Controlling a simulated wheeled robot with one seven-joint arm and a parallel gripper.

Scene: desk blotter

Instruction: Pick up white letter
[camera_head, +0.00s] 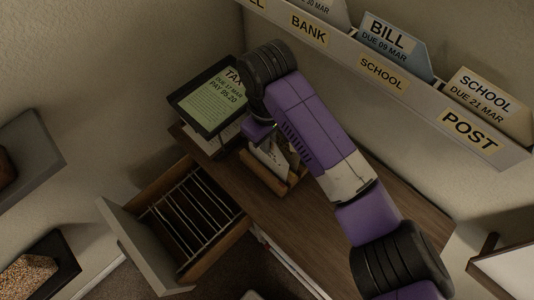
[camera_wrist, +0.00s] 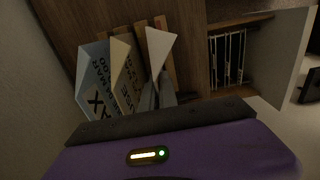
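A white letter (camera_wrist: 161,50) stands tilted in the wrist view, beside a tan letter (camera_wrist: 121,70) and a blue letter (camera_wrist: 95,78) with dark print. The two grey fingers of my gripper (camera_wrist: 157,88) are at the white letter's lower end, one on each side of it. Whether they press on it cannot be told. In the head view, pale letters (camera_head: 271,157) stand in a small wooden holder (camera_head: 263,181) on the desk. My arm hides part of them and most of my gripper.
A black tray (camera_head: 178,100) with a green TAX letter (camera_head: 217,100) stands left of the holder. An open drawer (camera_head: 245,224) with wire dividers juts out at the lower left. A wall rack (camera_head: 352,50) labelled BANK, SCHOOL and POST holds letters at the upper right.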

